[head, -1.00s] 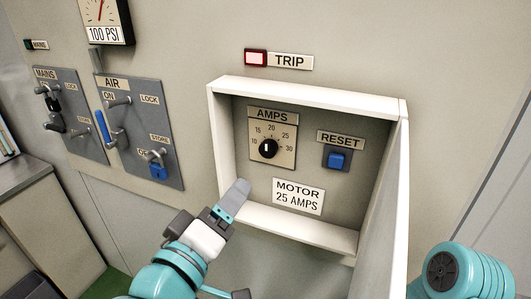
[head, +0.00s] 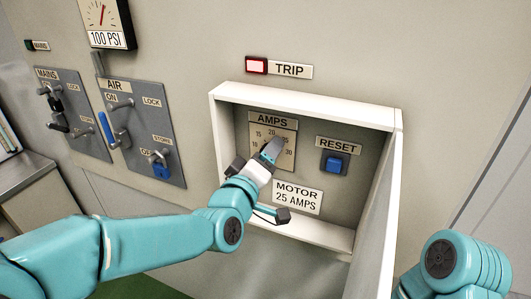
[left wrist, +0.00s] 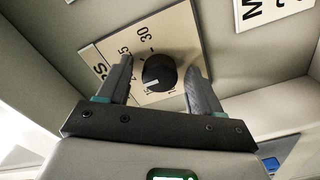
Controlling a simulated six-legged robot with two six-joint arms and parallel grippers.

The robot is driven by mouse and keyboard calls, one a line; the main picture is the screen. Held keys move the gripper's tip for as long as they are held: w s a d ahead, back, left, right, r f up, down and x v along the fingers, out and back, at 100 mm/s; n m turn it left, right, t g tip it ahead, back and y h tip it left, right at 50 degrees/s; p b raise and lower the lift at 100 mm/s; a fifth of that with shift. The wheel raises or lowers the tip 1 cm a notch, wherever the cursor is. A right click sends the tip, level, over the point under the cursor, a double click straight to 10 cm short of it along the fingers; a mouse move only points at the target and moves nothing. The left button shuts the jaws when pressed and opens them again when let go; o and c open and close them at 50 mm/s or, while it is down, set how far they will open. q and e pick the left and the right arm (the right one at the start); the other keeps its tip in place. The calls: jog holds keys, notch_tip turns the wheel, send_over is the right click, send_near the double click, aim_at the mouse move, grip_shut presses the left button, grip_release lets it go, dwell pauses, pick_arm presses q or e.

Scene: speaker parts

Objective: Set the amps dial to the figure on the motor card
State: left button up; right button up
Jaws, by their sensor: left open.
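The amps dial (head: 257,137) is a beige plate with a scale inside the white-framed recess; my gripper hides its knob in the head view. In the left wrist view the round black knob (left wrist: 160,72) lies between my open fingers, with a gap on each side. Its white mark points to the lower left there; a finger partly hides the scale, so I cannot read its figure. My left gripper (head: 270,152) also shows in the left wrist view (left wrist: 160,68). The motor card (head: 297,197) reads "MOTOR 25 AMPS". My right gripper is out of view.
A blue reset button (head: 333,164) sits right of the dial. The recess frame (head: 300,106) stands out around them, with an open door (head: 379,225) at right. A red-framed trip lamp (head: 256,65) is above. Air (head: 146,140) and mains (head: 72,110) panels are at left.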

pick_arm(q)
jog(key=c, duration=1.1)
jog(key=shift+o, duration=0.2)
jog(key=shift+r+m+b, duration=0.15)
jog(key=shift+m+b, duration=2.2)
jog(key=shift+m, duration=2.05)
jog(key=o, duration=0.7)
jog(key=shift+r, duration=0.1)
jog(key=o, duration=0.4)
jog(key=shift+c, duration=0.2)
